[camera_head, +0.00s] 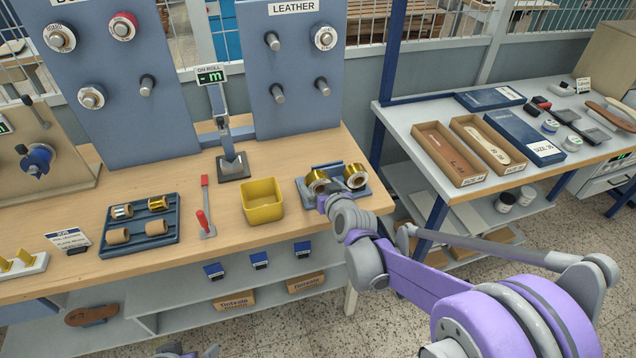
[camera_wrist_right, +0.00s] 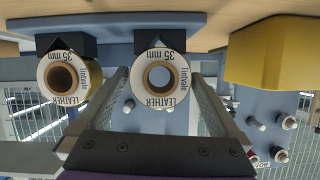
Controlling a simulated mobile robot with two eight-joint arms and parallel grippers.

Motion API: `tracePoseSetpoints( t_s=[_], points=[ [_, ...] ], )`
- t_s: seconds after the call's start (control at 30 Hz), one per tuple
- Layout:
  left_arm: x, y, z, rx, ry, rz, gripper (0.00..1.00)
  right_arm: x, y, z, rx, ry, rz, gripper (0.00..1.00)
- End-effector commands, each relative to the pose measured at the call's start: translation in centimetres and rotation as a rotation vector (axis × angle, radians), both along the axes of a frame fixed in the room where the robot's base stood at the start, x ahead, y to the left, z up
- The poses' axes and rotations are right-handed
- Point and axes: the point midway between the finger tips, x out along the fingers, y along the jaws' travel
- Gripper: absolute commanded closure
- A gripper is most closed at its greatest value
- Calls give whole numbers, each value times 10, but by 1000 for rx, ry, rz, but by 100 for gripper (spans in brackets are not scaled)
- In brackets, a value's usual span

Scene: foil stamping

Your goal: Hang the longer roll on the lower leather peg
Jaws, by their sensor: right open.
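Two gold foil rolls, the left roll (camera_head: 318,182) and the right roll (camera_head: 355,175), lie in a blue-grey cradle (camera_head: 363,192) at the table's right end. I cannot tell which is longer. In the right wrist view, which is upside down, both end labels read LEATHER 35 mm. My right gripper (camera_wrist_right: 160,85) is open, its fingers on either side of the left roll (camera_wrist_right: 160,103), with no clear contact. The other roll (camera_wrist_right: 69,96) is beside it. Only a sliver of my left arm shows.
A yellow bin (camera_head: 262,208) stands just left of the cradle. The board's upper right peg carries a roll (camera_head: 324,38). A scale post (camera_head: 218,110) stands left of the board. A tray (camera_head: 125,245) with several rolls sits farther left. A side table (camera_head: 410,152) stands right.

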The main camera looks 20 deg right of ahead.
Motion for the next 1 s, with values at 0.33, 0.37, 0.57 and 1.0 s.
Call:
tracePoseSetpoints(
  t_s=[0.33,0.37,0.57,1.0],
  points=[
    [0,0,0,0,0,0,0,10,1,-5,-1,0,0,0],
    [0,0,0,0,0,0,0,10,1,-5,-1,0,0,2],
    [0,0,0,0,0,0,0,10,1,-4,-1,0,0,38],
    [0,0,0,0,0,0,0,10,1,-3,-1,0,0,77]
  ],
)
